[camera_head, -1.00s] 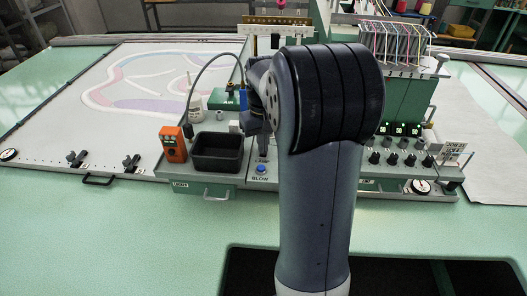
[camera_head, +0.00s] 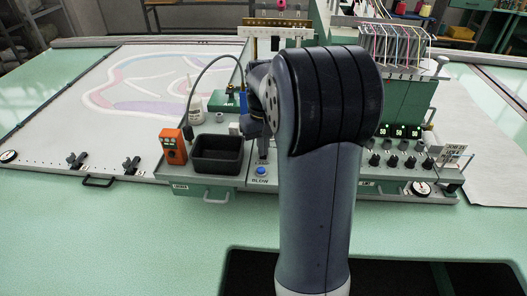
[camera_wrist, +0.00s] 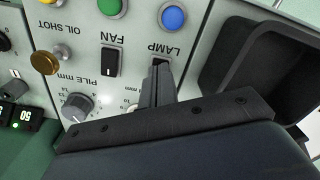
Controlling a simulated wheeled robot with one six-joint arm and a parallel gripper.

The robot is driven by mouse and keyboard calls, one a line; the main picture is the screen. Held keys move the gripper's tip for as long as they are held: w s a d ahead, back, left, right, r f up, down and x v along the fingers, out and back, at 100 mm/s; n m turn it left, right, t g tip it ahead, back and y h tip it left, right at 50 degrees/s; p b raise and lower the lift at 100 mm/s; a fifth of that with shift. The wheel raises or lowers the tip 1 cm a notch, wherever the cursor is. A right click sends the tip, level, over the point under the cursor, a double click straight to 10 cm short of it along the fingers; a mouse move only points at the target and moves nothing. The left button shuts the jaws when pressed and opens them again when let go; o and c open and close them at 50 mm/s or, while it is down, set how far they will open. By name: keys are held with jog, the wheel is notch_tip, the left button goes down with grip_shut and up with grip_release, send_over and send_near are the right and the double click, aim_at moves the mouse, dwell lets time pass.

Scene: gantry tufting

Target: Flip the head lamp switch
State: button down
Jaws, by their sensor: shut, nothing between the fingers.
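The head lamp switch is a black rocker marked LAMP (camera_wrist: 160,63) on the pale control panel (camera_wrist: 205,20), seen upside down in the wrist view. My gripper (camera_wrist: 158,72) is shut and empty. Its dark fingertips are right over the switch and hide most of it; I cannot tell whether they touch it, or which way the rocker is tipped. In the head view my gripper (camera_head: 262,151) points down at the panel behind the blue button, partly hidden by my arm.
The black FAN rocker (camera_wrist: 110,60) is beside the lamp switch. A blue button (camera_wrist: 172,17), a green button (camera_wrist: 112,7), a brass OIL SHOT button (camera_wrist: 45,62) and the PILE dial (camera_wrist: 77,107) are close by. A black bin (camera_head: 217,154) and an orange box (camera_head: 173,145) stand to the left.

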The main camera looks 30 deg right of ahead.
jog(key=shift+r+p, duration=2.55)
jog(key=shift+r, duration=0.65)
jog(key=shift+f, duration=0.15)
